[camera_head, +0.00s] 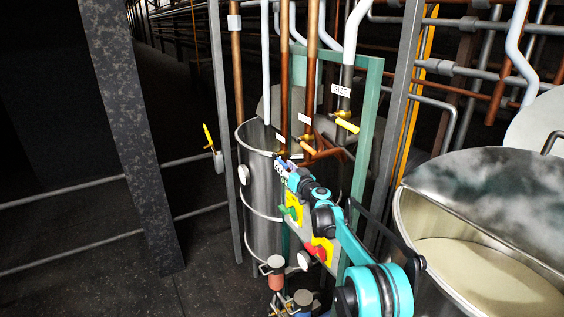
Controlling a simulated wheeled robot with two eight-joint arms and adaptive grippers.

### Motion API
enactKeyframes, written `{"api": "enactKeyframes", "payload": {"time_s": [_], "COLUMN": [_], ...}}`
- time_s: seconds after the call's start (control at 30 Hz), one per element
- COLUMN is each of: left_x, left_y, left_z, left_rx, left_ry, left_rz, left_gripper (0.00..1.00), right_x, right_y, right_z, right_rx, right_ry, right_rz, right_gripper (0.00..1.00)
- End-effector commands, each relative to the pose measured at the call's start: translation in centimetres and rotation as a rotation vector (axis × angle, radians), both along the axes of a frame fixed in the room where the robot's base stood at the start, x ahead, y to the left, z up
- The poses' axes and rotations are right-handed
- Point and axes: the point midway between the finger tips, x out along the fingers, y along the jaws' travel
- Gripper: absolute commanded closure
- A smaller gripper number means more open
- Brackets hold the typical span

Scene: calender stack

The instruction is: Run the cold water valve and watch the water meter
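My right arm, teal and black, reaches in from the lower right. Its small gripper (281,164) is at the foot of the copper pipes, in front of the steel tank. The fingers are too small to tell whether they are open or touch anything. Small white tags hang by the pipes; I cannot read which valve is cold water. A round white dial (243,174) is on the tank's left side; I cannot tell whether it is the water meter. My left gripper is not in view.
A panel with a green and a red knob (318,252) is beside my arm. A large open vat (470,205) fills the right. Grey posts stand left; dark floor there is clear.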

Motion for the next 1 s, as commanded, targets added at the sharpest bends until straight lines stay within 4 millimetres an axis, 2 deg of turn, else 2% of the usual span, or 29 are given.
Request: {"api": "enactKeyframes", "payload": {"time_s": [0.2,0.57,0.7,1.0], "left_x": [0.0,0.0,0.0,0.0], "left_y": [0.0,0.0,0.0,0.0], "left_z": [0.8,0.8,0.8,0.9], "left_rx": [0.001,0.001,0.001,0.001], "left_ry": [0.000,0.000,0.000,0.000], "left_rz": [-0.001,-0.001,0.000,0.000], "left_gripper": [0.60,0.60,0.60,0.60], "right_x": [1.9,2.2,2.2,2.2], "right_y": [0.9,1.1,1.1,1.1], "right_z": [0.1,0.0,0.0,0.2], "right_rx": [0.000,0.000,0.000,-0.008], "right_ry": [0.000,0.000,0.000,0.013], "right_rz": [0.000,0.000,0.000,0.002], "right_gripper": [0.65,0.65,0.99,1.00]}}
